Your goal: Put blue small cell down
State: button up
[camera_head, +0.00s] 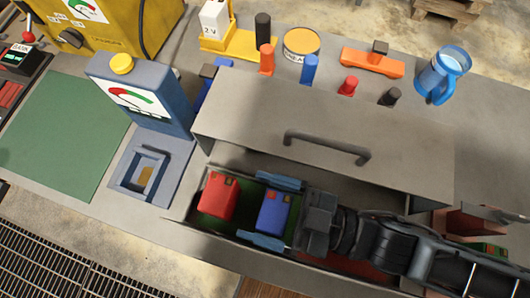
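The blue small cell (273,212) is in the left part of an open drawer, over its green floor (246,222). It has small coloured marks on its top. My gripper (271,212) reaches in from the right, with one blue fingertip on each side of the cell. The fingers appear to be shut on it. A red cell (217,197) stands just left of the blue one, with a narrow gap between them. The underside of the blue cell is hidden, so I cannot tell if it touches the drawer floor.
The drawer's grey cabinet (330,125), with a dark handle (327,148), stands behind my arm. A blue gauge unit (145,95) and a square blue-grey socket (150,176) are to the left. A green mat (60,135) lies clear. Coloured plugs and a blue mug (440,76) stand behind.

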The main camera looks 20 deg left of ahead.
jog(key=shift+s+f, duration=0.1)
jog(key=shift+f, duration=0.4)
jog(key=shift+r, duration=0.2)
jog(key=d+r+p, duration=0.1)
jog(key=d, duration=0.6)
jog(key=shift+w+d+r, duration=0.15)
jog(key=shift+w+d, duration=0.1)
jog(key=shift+w, duration=0.05)
dwell(0.5)
